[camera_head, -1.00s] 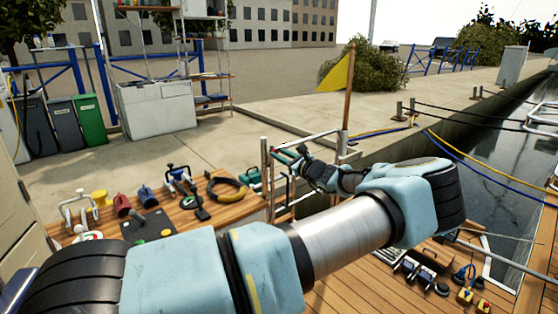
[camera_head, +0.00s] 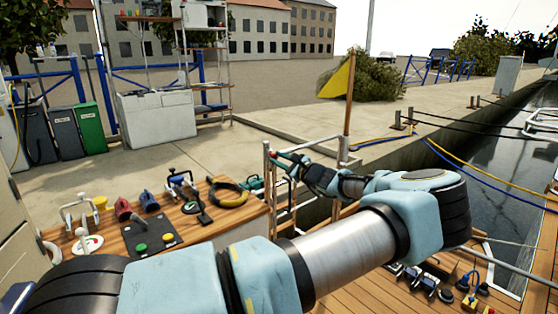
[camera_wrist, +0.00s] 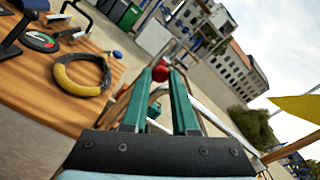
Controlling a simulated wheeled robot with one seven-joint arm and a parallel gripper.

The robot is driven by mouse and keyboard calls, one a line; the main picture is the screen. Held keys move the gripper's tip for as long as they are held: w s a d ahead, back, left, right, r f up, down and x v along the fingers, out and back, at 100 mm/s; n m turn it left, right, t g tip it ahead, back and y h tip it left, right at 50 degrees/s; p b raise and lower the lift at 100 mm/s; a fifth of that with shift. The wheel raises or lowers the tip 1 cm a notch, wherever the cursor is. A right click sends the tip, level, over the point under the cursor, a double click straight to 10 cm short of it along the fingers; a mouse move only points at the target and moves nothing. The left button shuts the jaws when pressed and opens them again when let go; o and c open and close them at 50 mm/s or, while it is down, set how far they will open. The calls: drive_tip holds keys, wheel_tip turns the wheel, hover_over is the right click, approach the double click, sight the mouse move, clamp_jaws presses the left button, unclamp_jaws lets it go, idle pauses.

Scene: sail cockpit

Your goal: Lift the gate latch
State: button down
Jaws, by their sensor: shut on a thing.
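My gripper (camera_head: 277,157) is at the top of the light metal gate (camera_head: 267,176), near its left post. In the wrist view my two green fingers (camera_wrist: 161,76) are closed around a small red knob (camera_wrist: 160,73), which I take to be the latch's knob. The knob shows between the fingertips. In the head view the knob is very small. The rest of the latch is mostly hidden behind the fingers, so I cannot tell how far it is lifted.
A wooden bench (camera_head: 226,222) with tools and a yellow-black hose ring (camera_head: 228,192) stands left of the gate. A yellow flag (camera_head: 338,77) on a wooden staff rises to the right. Water (camera_head: 500,160) and mooring lines lie at the right.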

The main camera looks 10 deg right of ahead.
drive_tip(key=c, duration=0.7)
unclamp_jaws()
drive_tip(key=b+v, duration=0.1)
drive_tip(key=v, duration=1)
